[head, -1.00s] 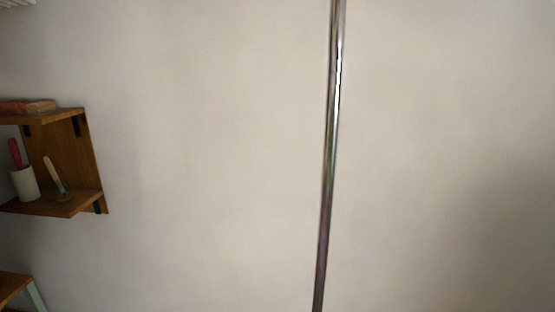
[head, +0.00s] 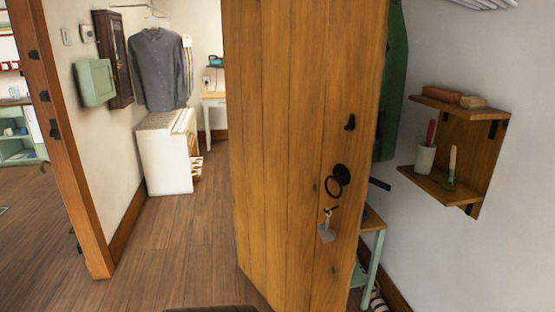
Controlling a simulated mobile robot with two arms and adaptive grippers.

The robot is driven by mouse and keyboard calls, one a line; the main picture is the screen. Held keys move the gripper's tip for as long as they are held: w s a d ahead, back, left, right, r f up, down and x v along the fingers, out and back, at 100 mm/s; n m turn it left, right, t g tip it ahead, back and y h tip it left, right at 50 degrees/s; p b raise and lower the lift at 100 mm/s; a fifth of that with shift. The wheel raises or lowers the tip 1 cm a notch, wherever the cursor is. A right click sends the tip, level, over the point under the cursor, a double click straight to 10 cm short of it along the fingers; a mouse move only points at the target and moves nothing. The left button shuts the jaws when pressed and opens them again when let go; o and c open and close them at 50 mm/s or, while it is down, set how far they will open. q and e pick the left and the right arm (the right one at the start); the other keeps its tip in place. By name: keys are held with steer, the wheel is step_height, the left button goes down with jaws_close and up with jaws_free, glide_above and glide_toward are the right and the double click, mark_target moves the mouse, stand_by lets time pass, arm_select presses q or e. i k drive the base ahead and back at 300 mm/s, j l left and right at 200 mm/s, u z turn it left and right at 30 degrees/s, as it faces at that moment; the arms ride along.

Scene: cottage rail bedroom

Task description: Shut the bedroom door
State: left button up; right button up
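The bedroom door (head: 285,140) is a wooden plank door standing open in the middle of the head view. It has a black ring handle (head: 337,180), a small black fitting (head: 350,123) above it, and a key with a grey tag (head: 326,232) hanging below. The wooden door frame (head: 62,150) is at the left, with black hardware on it. The open doorway lies between frame and door. Neither of my grippers is in view.
Beyond the doorway are a white cabinet (head: 167,152), a hanging grey shirt (head: 160,68) and a green wall box (head: 95,82). Right of the door are a wall shelf (head: 478,150) and a small green-legged table (head: 374,262). The wooden floor (head: 165,250) in the doorway looks clear.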

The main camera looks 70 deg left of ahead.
mark_target(296, 72)
steer(key=u, duration=2.2)
